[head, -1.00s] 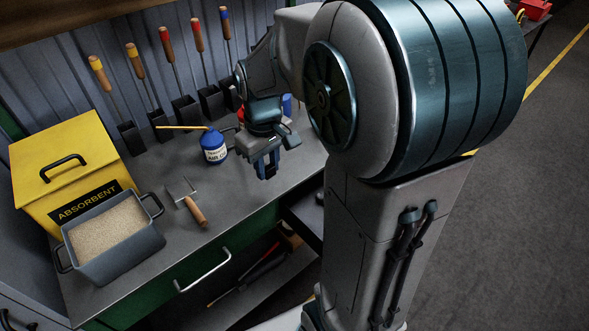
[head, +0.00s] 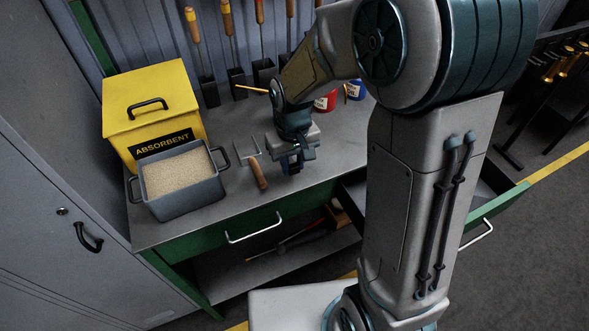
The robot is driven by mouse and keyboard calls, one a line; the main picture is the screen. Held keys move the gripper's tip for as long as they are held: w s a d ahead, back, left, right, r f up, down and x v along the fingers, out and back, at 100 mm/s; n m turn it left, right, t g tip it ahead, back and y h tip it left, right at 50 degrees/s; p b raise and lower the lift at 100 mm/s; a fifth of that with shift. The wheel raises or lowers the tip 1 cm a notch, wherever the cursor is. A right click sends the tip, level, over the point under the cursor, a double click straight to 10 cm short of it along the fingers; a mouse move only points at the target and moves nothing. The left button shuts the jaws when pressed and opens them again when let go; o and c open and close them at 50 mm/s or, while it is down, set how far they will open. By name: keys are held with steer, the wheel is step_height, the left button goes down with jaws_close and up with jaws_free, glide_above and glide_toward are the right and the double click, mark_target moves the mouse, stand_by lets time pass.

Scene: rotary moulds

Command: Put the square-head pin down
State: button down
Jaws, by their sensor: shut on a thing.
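My gripper (head: 291,163) points down over the front part of the grey bench top (head: 205,215), just right of a trowel. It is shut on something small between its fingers. This fits the square-head pin, but the pin itself is too small and dark to make out, and its head and shaft cannot be told apart from the fingers. I cannot tell whether it touches the bench. A grey two-handled tub of sand (head: 180,187) stands on the bench to the left of the gripper.
The trowel (head: 258,174) lies close beside my gripper. A yellow absorbent box (head: 150,92) stands behind the tub. Red (head: 325,103) and blue (head: 357,90) containers stand behind my arm. A drawer (head: 495,203) is open at the right. Bare bench shows at the front left.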

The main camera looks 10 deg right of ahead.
mark_target(293, 173)
steer(key=shift+f, duration=1.8)
steer(key=shift+f, duration=0.2)
steer(key=c, duration=1.2)
jaws_free()
steer(key=shift+o, duration=0.2)
steer(key=shift+r, duration=0.1)
